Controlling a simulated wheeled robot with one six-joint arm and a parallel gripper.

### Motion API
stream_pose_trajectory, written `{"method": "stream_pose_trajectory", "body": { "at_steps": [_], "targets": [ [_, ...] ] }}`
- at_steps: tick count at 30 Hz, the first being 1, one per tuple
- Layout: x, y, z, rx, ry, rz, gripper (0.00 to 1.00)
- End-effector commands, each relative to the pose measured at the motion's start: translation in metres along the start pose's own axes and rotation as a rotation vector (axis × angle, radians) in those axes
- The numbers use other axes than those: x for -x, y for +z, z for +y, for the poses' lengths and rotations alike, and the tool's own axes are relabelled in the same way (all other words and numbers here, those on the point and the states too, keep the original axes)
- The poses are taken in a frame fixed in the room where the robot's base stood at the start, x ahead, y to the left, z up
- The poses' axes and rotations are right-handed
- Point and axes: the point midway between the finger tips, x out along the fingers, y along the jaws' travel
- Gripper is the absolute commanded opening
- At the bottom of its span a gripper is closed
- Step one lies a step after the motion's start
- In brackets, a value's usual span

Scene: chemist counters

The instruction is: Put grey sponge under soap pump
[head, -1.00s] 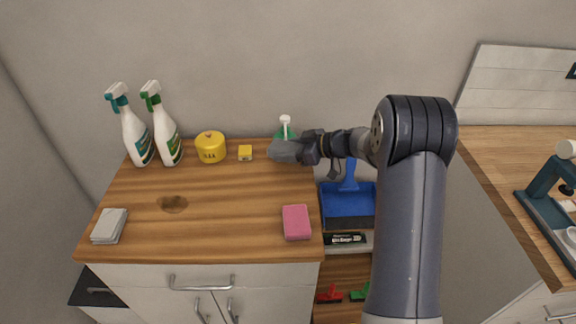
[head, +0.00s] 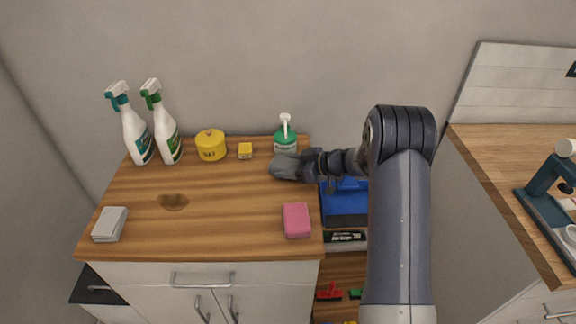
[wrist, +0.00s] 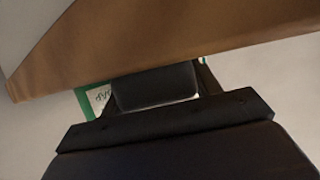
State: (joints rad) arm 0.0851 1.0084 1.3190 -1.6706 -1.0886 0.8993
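The soap pump (head: 285,143), a green bottle with a white label and white pump head, stands upright at the counter's back right corner. My gripper (head: 287,167) is just in front of it, over the counter's right side, shut on a dark grey block that looks like the grey sponge (head: 283,168). In the wrist view the sponge (wrist: 155,87) sits between the two black fingers, partly hiding the soap pump's green and white label (wrist: 95,98). I cannot tell whether the sponge touches the counter or the bottle.
A pink sponge (head: 297,221) lies at the front right of the wooden counter (head: 220,215). A pale folded stack (head: 110,224) lies front left. Spray bottles (head: 167,138), a yellow tub (head: 211,146) and a small yellow box (head: 245,151) stand at the back. The counter's middle is clear apart from a brown stain (head: 173,202).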

Motion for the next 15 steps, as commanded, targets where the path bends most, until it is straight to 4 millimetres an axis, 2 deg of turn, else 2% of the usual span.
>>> {"method": "stream_pose_trajectory", "body": {
  "at_steps": [3,11,15],
  "targets": [
    [0.000,-0.001,0.000,0.000,0.000,0.000,0.67],
    [0.002,-0.004,0.000,0.001,0.001,0.000,0.67],
    [0.019,-0.003,0.001,0.000,0.003,0.001,0.67]
  ]
}}
